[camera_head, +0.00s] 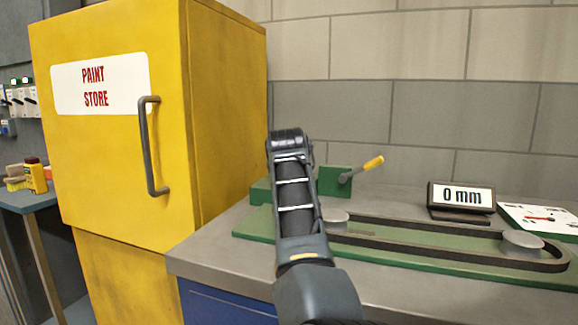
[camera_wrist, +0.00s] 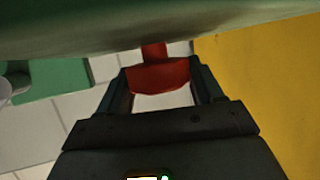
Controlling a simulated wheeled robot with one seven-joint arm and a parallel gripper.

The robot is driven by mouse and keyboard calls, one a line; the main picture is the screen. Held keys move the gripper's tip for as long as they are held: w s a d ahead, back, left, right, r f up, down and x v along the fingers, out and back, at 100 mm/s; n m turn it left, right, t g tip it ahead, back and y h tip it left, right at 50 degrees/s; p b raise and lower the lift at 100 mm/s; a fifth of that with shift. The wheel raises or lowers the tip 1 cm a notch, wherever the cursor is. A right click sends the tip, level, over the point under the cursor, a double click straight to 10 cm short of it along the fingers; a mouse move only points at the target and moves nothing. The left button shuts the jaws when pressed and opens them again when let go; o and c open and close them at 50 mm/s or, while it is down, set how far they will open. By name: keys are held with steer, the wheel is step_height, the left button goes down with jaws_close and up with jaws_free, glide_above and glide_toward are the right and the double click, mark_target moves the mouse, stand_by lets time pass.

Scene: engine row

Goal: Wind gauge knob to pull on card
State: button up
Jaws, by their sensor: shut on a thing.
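In the wrist view my gripper (camera_wrist: 162,78) is shut on a red knob (camera_wrist: 158,76), with one finger on each side of it. A short red stem runs from the knob to a green body (camera_wrist: 150,35) across the top of that view. In the head view my arm hides the gripper and the knob. The display (camera_head: 462,197) reads "0 mm". The white card (camera_head: 540,218) lies at the right edge of the bench, with a small red mark and dark marks too small to read.
A belt (camera_head: 430,248) loops around two pulleys on a green base (camera_head: 258,226). Behind it, a yellow-handled lever (camera_head: 362,169) sticks out from a green block (camera_head: 333,181). A yellow "PAINT STORE" cabinet (camera_head: 105,170) stands left of the bench (camera_head: 195,256). A block wall closes the back.

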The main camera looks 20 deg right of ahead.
steer(key=shift+a+m+g+h, duration=0.1)
steer(key=shift+m+g+h, duration=0.2)
steer(key=shift+m+h, duration=0.35)
steer(key=shift+f+m+g+h, duration=0.1)
steer(key=shift+m+g+h, duration=0.2)
steer(key=shift+m+h, duration=0.35)
steer(key=shift+m+g+h+b, duration=0.7)
steer(key=shift+m+h+b, duration=0.1)
steer(key=shift+m+h, duration=0.2)
steer(key=o, duration=1)
steer(key=shift+c, duration=0.2)
steer(key=shift+p+v, duration=0.45)
steer(key=shift+v, duration=3.45)
